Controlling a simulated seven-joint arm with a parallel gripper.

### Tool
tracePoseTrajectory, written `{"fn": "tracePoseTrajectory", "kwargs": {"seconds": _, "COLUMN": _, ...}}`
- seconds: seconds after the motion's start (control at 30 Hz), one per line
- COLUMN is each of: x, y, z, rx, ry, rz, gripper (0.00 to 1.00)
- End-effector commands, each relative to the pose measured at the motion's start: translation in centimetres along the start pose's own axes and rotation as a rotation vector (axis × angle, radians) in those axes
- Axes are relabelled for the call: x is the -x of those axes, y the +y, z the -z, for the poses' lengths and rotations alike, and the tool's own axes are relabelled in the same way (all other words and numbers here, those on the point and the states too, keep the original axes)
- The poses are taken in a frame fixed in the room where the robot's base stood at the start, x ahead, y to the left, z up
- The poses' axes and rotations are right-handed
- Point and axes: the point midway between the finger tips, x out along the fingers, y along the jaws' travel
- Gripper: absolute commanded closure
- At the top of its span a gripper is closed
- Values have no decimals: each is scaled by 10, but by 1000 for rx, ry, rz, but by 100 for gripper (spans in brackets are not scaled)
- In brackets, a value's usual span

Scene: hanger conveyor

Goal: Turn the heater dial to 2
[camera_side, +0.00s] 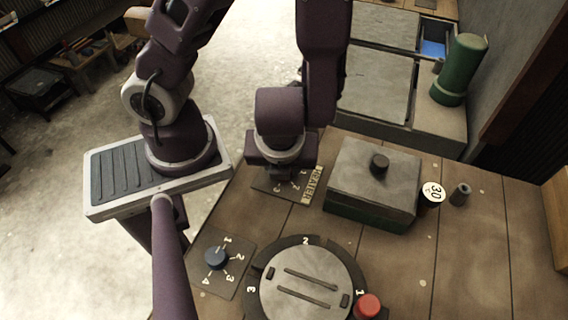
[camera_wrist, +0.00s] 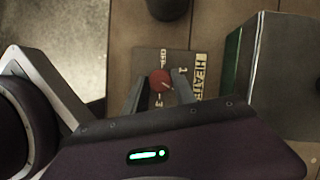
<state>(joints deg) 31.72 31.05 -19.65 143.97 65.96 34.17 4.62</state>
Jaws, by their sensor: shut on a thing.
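The heater dial (camera_wrist: 160,79) is a small red round knob on a dark plate (camera_wrist: 147,58) marked HEATER. In the wrist view it sits between the two fingers of my gripper (camera_wrist: 159,84), which is shut on it. A small light mark shows on the knob, but I cannot tell surely which number it points to. The digits 1 and 3 show around the knob; the 2 is not clear there. In the side view my gripper (camera_side: 279,177) is down over the heater plate (camera_side: 264,185) and hides the knob. The HEATER label (camera_side: 313,184) and some digits show beside it.
A green box with a grey lid (camera_side: 373,172) stands close right of the heater plate. A blue dial (camera_side: 216,257), a round numbered disc (camera_side: 305,285) and a red button (camera_side: 368,306) are nearer the camera. A dark cylinder (camera_wrist: 168,8) stands beyond the plate.

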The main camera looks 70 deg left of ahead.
Motion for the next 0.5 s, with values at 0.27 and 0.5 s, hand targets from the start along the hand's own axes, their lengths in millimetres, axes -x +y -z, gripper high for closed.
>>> {"fn": "tracePoseTrajectory", "kwargs": {"seconds": 0.27, "x": 0, "y": 1, "z": -1, "rx": -30, "ry": -2, "rz": 10, "gripper": 100}}
{"fn": "tracePoseTrajectory", "kwargs": {"seconds": 0.5, "x": 0, "y": 1, "z": -1, "rx": -30, "ry": -2, "rz": 10, "gripper": 100}}
